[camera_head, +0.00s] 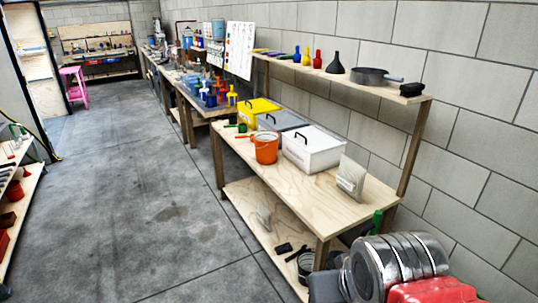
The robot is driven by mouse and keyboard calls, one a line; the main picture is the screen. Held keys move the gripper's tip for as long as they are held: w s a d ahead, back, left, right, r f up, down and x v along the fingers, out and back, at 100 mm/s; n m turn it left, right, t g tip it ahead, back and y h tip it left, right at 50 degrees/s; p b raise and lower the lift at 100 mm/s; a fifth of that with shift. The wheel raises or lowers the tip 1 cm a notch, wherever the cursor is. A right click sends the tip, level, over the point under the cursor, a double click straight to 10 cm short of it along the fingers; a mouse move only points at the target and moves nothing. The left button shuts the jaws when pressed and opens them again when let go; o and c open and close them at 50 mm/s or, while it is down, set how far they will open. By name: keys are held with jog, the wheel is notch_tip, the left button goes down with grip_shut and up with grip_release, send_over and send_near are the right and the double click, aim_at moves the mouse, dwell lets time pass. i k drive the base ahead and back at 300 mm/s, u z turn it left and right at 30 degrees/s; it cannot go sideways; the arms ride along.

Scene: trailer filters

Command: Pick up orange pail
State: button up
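The orange pail (265,148) stands upright on the top of the near wooden workbench (330,199), close to its left edge. It is a round bucket with a lighter rim. A white box with a black handle (313,149) is just right of it, and a grey-lidded box (283,121) is behind it. A small orange-handled item (243,136) lies to the left of the pail. My gripper cannot be made out in this view.
A wooden shelf (341,77) above the bench holds funnels and a dark pan (371,76). A yellow box (259,110) and further benches stand behind. The concrete floor (140,190) left of the bench is clear. A shelf rack (12,190) stands at the far left.

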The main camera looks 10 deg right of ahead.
aim_at(266, 148)
jog(key=u, duration=0.55)
jog(key=i, duration=0.9)
jog(key=u, duration=0.7)
jog(key=i, duration=1.5)
jog(key=z, duration=0.4)
jog(key=i, duration=0.65)
jog(key=z, duration=0.85)
jog(key=i, duration=0.7)
jog(key=z, duration=0.5)
